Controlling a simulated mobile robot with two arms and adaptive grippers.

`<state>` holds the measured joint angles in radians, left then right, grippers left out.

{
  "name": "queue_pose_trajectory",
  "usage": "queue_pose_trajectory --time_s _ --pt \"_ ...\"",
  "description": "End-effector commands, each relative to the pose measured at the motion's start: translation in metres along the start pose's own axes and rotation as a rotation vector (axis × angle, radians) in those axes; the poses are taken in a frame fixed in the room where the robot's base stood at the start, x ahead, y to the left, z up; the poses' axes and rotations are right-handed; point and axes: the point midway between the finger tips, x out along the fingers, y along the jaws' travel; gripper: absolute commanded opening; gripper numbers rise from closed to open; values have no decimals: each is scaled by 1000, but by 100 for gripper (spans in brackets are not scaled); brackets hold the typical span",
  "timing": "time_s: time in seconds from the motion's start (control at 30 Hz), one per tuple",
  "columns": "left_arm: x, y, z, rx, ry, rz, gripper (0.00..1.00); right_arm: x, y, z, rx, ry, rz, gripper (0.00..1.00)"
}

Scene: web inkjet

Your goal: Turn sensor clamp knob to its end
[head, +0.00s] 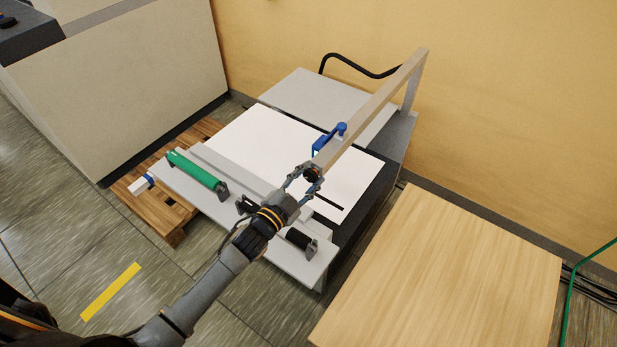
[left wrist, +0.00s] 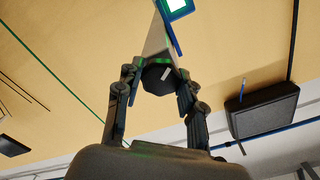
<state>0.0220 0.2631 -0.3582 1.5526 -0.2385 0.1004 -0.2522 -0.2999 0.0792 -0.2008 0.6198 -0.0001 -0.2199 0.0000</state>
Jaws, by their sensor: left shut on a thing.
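The clamp knob (head: 313,173) is dark and sits at the near end of a long pale beam (head: 372,107). In the left wrist view the knob (left wrist: 158,77) is black and faceted, with a small white mark on its face. My left gripper (head: 311,175) is shut on it, one finger on each side, and partly hides it in the head view. A blue sensor unit (head: 325,142) is fixed on the beam just beyond the knob; its lit green-white screen (left wrist: 176,4) shows in the left wrist view. My right gripper is not in view.
Below the beam is a machine bed with a white sheet (head: 260,150), a green roller (head: 197,170) and a black roller (head: 298,239). A wooden pallet (head: 160,215) lies at left. A wood-topped table (head: 450,270) stands at right. The yellow wall is behind.

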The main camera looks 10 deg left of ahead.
Motion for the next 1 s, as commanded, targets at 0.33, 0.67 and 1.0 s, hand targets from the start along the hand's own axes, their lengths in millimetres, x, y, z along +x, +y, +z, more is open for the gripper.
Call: queue_pose_trajectory --time_s 0.33,0.67,1.0 --pt "0 2 2 330 -1 0 7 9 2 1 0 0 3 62" --pt "0 3 2 644 -1 1 7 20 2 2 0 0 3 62" --pt "0 4 3 967 0 2 7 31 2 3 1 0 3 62"
